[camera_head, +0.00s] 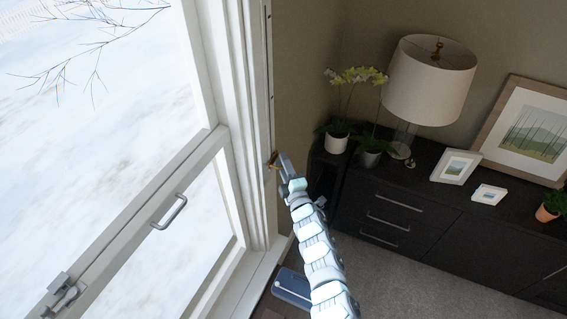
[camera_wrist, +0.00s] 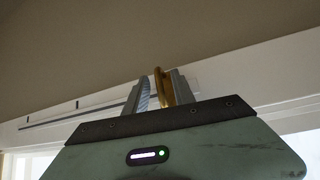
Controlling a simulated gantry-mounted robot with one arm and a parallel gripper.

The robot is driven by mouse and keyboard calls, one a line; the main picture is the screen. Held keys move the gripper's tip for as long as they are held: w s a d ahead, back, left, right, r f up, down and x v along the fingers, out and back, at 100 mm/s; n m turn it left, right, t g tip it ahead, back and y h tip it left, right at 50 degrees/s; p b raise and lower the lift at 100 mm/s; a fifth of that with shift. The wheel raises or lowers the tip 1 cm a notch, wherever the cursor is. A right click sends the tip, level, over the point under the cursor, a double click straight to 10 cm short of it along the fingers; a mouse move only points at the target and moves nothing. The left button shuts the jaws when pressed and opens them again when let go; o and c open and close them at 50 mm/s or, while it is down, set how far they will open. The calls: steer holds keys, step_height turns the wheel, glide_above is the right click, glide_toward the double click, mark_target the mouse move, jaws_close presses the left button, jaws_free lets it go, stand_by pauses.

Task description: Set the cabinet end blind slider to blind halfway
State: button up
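The blind slider is a brass knob (camera_head: 271,161) on a narrow vertical track (camera_head: 268,60) with a dark slot, on the window frame beside the wall. In the wrist view the knob (camera_wrist: 160,86) stands between the two fingers, close to the right finger. My gripper (camera_head: 276,160) is at the knob, partway down the window frame. In the wrist view my gripper (camera_wrist: 158,90) has its fingers apart around the knob, with a narrow gap on the left side. The slot and tick marks (camera_wrist: 78,104) run off to the left there. The lower track is partly hidden by my gripper.
The white window (camera_head: 190,150) with a handle (camera_head: 169,213) stands to the left. A dark cabinet (camera_head: 400,205) to the right carries a lamp (camera_head: 430,80), potted orchids (camera_head: 337,140) and framed pictures (camera_head: 525,130). A blue object (camera_head: 293,287) lies low by the window. Carpet in front of the cabinet is clear.

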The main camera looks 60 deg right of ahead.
steer(key=shift+c, duration=0.4)
jaws_close()
stand_by(1.1)
